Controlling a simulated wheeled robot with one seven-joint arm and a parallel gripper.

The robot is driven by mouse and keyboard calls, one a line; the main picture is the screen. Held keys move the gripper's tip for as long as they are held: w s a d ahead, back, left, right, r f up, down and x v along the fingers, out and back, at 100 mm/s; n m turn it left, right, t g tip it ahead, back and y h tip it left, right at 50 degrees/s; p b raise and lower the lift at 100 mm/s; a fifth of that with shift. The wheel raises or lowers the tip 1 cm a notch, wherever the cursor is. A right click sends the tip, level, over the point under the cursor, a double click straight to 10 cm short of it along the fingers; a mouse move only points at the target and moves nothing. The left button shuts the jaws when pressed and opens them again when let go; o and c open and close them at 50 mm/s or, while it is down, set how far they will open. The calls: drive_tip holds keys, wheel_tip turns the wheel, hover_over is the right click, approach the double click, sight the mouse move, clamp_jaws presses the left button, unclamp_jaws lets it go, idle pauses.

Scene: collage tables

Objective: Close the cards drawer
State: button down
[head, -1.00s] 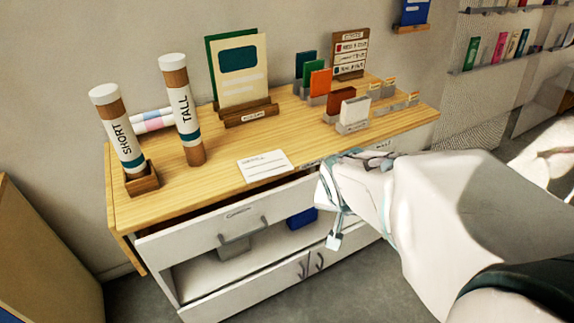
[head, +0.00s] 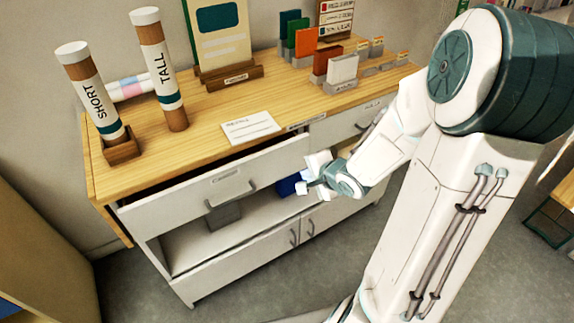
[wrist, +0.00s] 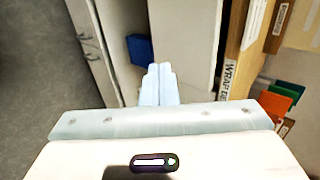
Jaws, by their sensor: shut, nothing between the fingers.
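The left drawer (head: 175,205) of the white cabinet, with a small label I cannot read surely and a grey bar handle (head: 231,194), stands pulled out, with a dark gap behind its front's top edge. I take it as the cards drawer. My gripper (head: 304,180) is shut and empty, just right of the drawer front's right end; I cannot tell if they touch. In the wrist view, my shut fingers (wrist: 157,83) lie before a white panel (wrist: 185,35), which seems to be the drawer front.
The wooden top (head: 200,145) holds SHORT (head: 92,98) and TALL (head: 160,70) tubes, a white card (head: 250,127) and card stands. A right drawer (head: 340,125) appears closed. A blue box (head: 289,185) and grey box (head: 222,214) sit on the open shelf below.

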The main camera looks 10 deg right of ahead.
sight(282, 155)
drive_tip(key=x, duration=0.7)
drive_tip(key=w+r+x, duration=0.1)
drive_tip(key=x, duration=0.3)
drive_tip(key=shift+w+a+f, duration=0.1)
drive_tip(key=shift+w, duration=0.1)
drive_tip(key=shift+w+a, duration=0.2)
drive_tip(key=shift+w, duration=0.4)
drive_tip(key=w, duration=0.2)
drive_tip(key=w+a, duration=0.1)
drive_tip(key=w, duration=0.1)
drive_tip(key=shift+w+a, duration=0.2)
drive_tip(key=shift+w, duration=0.2)
drive_tip(key=shift+a, duration=0.1)
